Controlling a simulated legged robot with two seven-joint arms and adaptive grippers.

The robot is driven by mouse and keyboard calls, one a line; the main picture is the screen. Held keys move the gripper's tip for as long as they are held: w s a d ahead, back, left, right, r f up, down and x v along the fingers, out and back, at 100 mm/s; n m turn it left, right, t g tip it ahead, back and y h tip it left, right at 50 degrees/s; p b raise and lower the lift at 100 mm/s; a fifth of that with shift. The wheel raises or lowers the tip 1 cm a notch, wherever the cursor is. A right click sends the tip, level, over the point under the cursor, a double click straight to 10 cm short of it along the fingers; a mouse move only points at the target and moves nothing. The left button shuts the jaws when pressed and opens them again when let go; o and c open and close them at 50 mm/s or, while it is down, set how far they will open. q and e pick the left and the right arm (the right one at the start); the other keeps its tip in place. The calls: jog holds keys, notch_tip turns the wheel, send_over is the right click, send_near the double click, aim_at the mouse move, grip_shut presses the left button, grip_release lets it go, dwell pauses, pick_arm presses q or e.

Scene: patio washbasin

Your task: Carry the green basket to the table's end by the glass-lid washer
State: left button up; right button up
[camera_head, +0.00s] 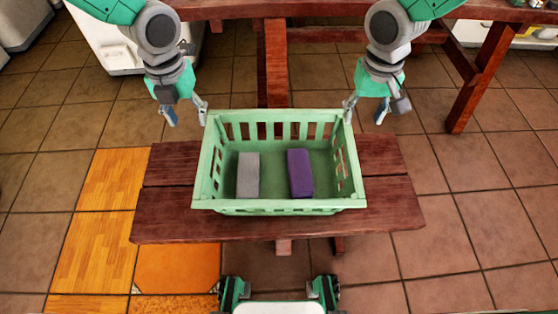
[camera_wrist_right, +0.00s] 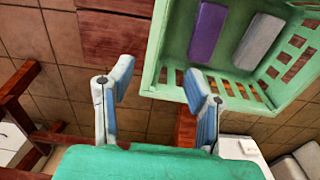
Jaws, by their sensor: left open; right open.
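The green basket (camera_head: 280,204) sits upright on a dark red wooden bench (camera_head: 395,207). It holds a grey block (camera_head: 248,175) and a purple block (camera_head: 300,173). My left gripper (camera_head: 187,118) is open at the basket's far left corner. My right gripper (camera_head: 365,115) is open at the far right corner, its inner finger close to the rim. In the right wrist view the open fingers (camera_wrist_right: 158,78) are beside the basket's corner (camera_wrist_right: 152,80), one overlapping its wall in the picture. I cannot tell whether either gripper touches the basket.
A dark red table (camera_head: 330,10) crosses the top, with a slanted leg (camera_head: 484,75) at right. A white appliance (camera_head: 110,40) stands at upper left; its lid is not clear. Tiled floor (camera_head: 465,185) is clear on the right. An orange patch (camera_head: 110,195) lies at left.

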pick_arm(q)
send_over(203, 152)
jog(key=d, duration=0.1)
notch_tip(203, 152, down, 5)
jog(key=shift+f, duration=0.1)
pick_arm(e)
send_over(351, 151)
jog(key=d, duration=0.1)
notch_tip(351, 151, down, 6)
jog(key=shift+r, duration=0.25)
pick_arm(q)
jog(key=f, duration=0.5)
jog(key=a+f, duration=0.1)
jog(key=f, duration=0.2)
pick_arm(e)
jog(key=f, duration=0.5)
jog(key=a+f, duration=0.1)
jog(key=f, duration=0.1)
jog(key=shift+f, duration=0.4)
pick_arm(q)
jog(key=shift+d+f, duration=0.15)
jog(key=shift+f, duration=0.1)
pick_arm(e)
jog(key=shift+d+f, duration=0.1)
jog(key=shift+f, duration=0.15)
pick_arm(q)
jog(key=shift+d, duration=0.3)
pick_arm(e)
jog(key=shift+d+f, duration=0.15)
jog(key=shift+d, duration=0.15)
